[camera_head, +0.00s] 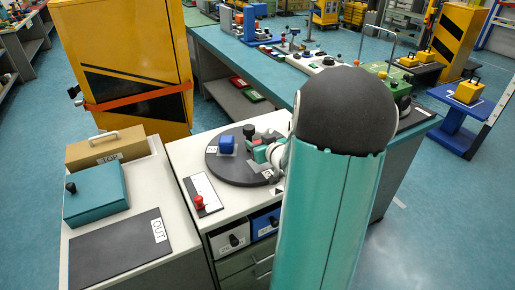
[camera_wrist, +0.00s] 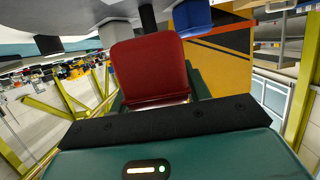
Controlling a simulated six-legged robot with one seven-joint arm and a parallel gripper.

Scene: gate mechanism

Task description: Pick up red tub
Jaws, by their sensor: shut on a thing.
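The red tub (camera_wrist: 150,68) is between the green fingers of my gripper (camera_wrist: 157,88) in the wrist view. The gripper is shut on it. In the head view my gripper (camera_head: 262,150) is over the right part of the round dark turntable (camera_head: 225,170), and only a small bit of red shows there. My arm hides much of that area. I cannot tell whether the tub touches the turntable.
A blue tub (camera_head: 227,144) stands on the turntable left of my gripper. A black piece (camera_head: 249,131) is close behind the gripper. A red button (camera_head: 199,202) stands front left. A dark mat marked OUT (camera_head: 115,245) lies clear on the left bench.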

